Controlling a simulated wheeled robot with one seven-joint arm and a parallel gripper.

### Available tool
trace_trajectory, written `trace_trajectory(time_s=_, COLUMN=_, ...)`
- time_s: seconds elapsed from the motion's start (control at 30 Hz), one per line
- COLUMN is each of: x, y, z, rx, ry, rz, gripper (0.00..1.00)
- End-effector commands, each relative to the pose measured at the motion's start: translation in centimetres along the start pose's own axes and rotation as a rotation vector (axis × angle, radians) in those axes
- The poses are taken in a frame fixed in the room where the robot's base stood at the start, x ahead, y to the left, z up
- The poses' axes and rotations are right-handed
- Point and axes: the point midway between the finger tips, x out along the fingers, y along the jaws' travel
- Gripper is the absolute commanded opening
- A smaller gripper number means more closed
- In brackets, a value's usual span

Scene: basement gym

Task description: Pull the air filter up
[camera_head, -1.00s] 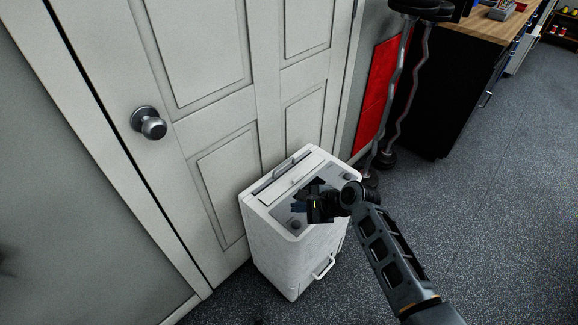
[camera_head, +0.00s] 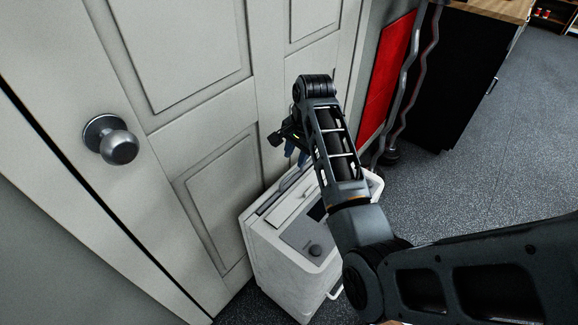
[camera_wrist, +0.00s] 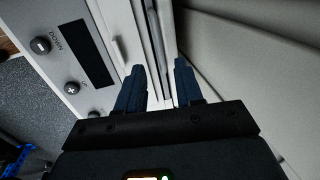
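The white appliance (camera_head: 285,258) stands on the floor against the door; its top has a control panel with knobs, which also shows in the wrist view (camera_wrist: 68,55). The air filter (camera_head: 290,180) shows as a narrow handled strip along the slot at the back edge of the top, partly hidden by my arm. My gripper (camera_head: 296,152) is above this back edge. In the wrist view, its blue fingers (camera_wrist: 159,68) are apart, pointing down towards the slot (camera_wrist: 155,35). White parts of the slot area show between them. I cannot tell whether they touch the filter.
The white door (camera_head: 205,120) with a round knob (camera_head: 118,147) is close behind the appliance. A red panel (camera_head: 387,80) and upright bars (camera_head: 425,60) stand to the right. A black cabinet (camera_head: 455,75) is further right. Grey floor (camera_head: 470,185) is open at right.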

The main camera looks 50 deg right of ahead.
Motion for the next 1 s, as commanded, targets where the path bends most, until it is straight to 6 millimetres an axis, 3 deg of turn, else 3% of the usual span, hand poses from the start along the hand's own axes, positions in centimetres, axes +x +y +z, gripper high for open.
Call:
trace_trajectory(time_s=0.2, x=3.5, y=0.1, z=0.0, rx=0.001, ry=-0.002, rz=0.001, gripper=0.36)
trace_trajectory(time_s=0.43, x=6.2, y=0.1, z=0.0, rx=0.002, ry=-0.002, rz=-0.001, gripper=0.36)
trace_trajectory(time_s=0.83, x=6.9, y=0.0, z=0.0, rx=0.002, ry=0.000, rz=-0.003, gripper=0.35)
trace_trajectory(time_s=1.0, x=6.9, y=0.0, z=0.0, rx=0.002, ry=0.000, rz=-0.002, gripper=0.19)
